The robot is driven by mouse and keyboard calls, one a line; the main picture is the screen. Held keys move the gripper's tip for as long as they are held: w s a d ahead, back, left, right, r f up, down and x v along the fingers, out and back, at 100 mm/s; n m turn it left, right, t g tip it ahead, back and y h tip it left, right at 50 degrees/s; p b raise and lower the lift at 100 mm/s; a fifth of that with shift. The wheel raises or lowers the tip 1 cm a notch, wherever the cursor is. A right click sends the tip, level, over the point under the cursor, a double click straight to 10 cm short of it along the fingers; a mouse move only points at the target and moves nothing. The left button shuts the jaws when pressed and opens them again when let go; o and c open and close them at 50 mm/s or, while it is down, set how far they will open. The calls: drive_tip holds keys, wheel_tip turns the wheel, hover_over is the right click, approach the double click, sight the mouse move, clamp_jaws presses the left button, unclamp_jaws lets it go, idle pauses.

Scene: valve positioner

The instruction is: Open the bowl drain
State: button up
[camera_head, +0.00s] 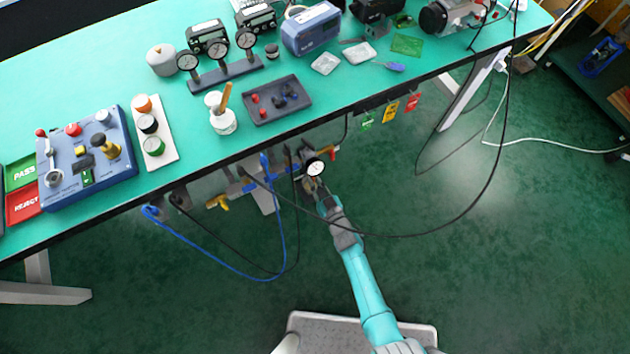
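An air-supply assembly hangs below the front edge of the bench, with a round white-faced gauge (316,168) at its right end and a blue pipe run (288,172) to its left. My gripper (313,184) is at the gauge end, just below the dial. It is small and dark here, and I cannot tell whether its fingers are open or shut or touch anything. I cannot make out the bowl or its drain; the gripper and the bench edge cover that area. A red-handled part (333,153) sits just right of the gauge.
A yellow-handled valve (218,202), a blue hose (222,263) and a black cable (430,233) hang near my arm. The green bench (330,130) overhangs the assembly. Red, yellow and green tags (390,109) hang to the right. The floor in front is mostly clear.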

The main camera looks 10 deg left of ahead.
drive_tip(key=shift+s, duration=0.1)
drive_tip(key=v, duration=1.2)
idle(0.5)
drive_tip(key=s+d+r+m+t+h, duration=0.1)
drive_tip(key=s+d+r+m+h, duration=0.15)
drive_tip(key=s+d+r, duration=0.45)
drive_tip(key=s+d+r+m+h, duration=0.1)
drive_tip(key=s+d+r+h, duration=0.25)
drive_tip(key=s, duration=0.65)
drive_tip(key=s+d+r+m+h, duration=0.1)
drive_tip(key=s+d+r, duration=0.1)
drive_tip(key=s+r, duration=0.2)
drive_tip(key=s+d+r+m+h, duration=0.1)
drive_tip(key=s+d+r, duration=0.1)
drive_tip(key=r, duration=0.8)
drive_tip(key=s+d+r+m+g+h, duration=0.1)
drive_tip(key=s+d+r+h, duration=0.1)
drive_tip(key=s+r, duration=0.3)
drive_tip(key=shift+s+d+r, duration=0.1)
drive_tip(key=shift+s+r, duration=0.1)
drive_tip(key=shift+r, duration=0.5)
drive_tip(key=shift+s+d+r, duration=0.1)
drive_tip(key=shift+s+r, duration=0.05)
drive_tip(key=shift+r, duration=0.5)
